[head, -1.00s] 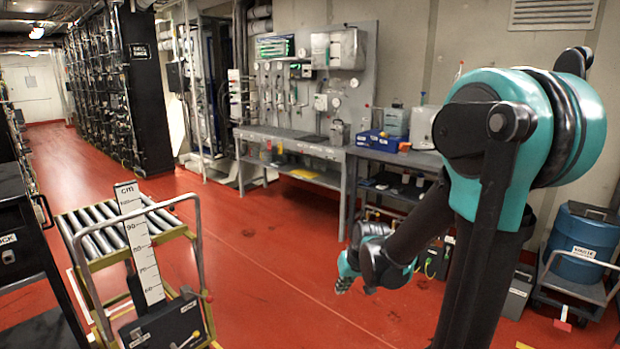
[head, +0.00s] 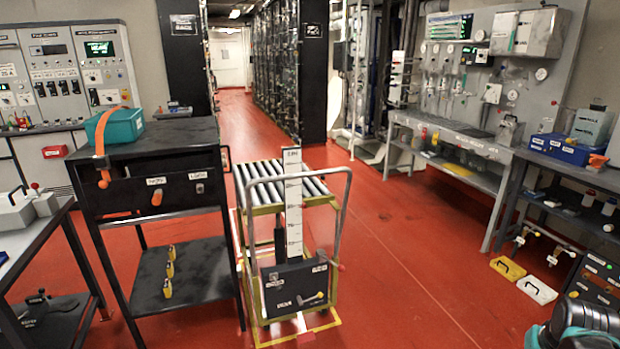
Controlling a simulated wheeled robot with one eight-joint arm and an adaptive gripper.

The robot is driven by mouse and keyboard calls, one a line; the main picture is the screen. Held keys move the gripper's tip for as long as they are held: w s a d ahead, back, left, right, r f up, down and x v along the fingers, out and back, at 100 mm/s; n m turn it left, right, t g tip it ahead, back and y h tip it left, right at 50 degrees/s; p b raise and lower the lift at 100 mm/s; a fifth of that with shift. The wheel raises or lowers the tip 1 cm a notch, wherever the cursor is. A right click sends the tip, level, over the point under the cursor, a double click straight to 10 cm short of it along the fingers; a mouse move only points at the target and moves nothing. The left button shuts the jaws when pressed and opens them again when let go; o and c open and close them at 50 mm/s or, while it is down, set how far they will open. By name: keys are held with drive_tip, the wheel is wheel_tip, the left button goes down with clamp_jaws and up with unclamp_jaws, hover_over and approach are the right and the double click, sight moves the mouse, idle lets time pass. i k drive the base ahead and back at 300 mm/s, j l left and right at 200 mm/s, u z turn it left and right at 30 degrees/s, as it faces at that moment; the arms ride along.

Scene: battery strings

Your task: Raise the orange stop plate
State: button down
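No part in view is clearly marked as the orange stop plate. The closest match is a narrow orange piece (head: 101,150) that arches over the teal box and hangs down the front of the black cabinet (head: 160,145) at the left. The roller cart (head: 338,215) stands right of the cabinet, with a white centimetre scale (head: 293,200) upright at its near end. Only black and teal parts of my arm show at the bottom right; my gripper's fingers are out of view.
The teal box (head: 125,127) sits on the cabinet top. A grey bench (head: 30,225) stands at the left edge. Workbenches (head: 450,140) line the right wall. Yellow and white trays (head: 508,268) lie on the floor. Red floor is clear between cart and benches.

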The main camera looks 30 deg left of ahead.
sight(322, 177)
drive_tip(key=i+l+z, duration=0.2)
drive_tip(key=i, duration=0.4)
drive_tip(key=i+l+z, duration=0.2)
drive_tip(key=i, duration=0.45)
drive_tip(key=i+u, duration=0.2)
drive_tip(key=u, duration=0.2)
drive_tip(key=i+l+u, duration=0.15)
drive_tip(key=u, duration=0.3)
drive_tip(key=i+l+u, duration=0.2)
drive_tip(key=u, duration=0.2)
drive_tip(key=i+l+u, duration=0.15)
drive_tip(key=u, duration=0.25)
drive_tip(key=i+l+u, duration=0.1)
drive_tip(key=l+u, duration=0.2)
drive_tip(key=u, duration=0.15)
drive_tip(key=l+u, duration=0.4)
drive_tip(key=i+l+u, duration=0.15)
drive_tip(key=i+l, duration=0.15)
drive_tip(key=i+l+u, duration=0.1)
drive_tip(key=i+l, duration=0.15)
drive_tip(key=l, duration=0.15)
drive_tip(key=i+l+u, duration=0.3)
drive_tip(key=i+l, duration=0.2)
drive_tip(key=l, duration=0.3)
drive_tip(key=k+l+z, duration=0.1)
drive_tip(key=l+z, duration=0.55)
drive_tip(key=k+j, duration=0.05)
drive_tip(key=j, duration=0.05)
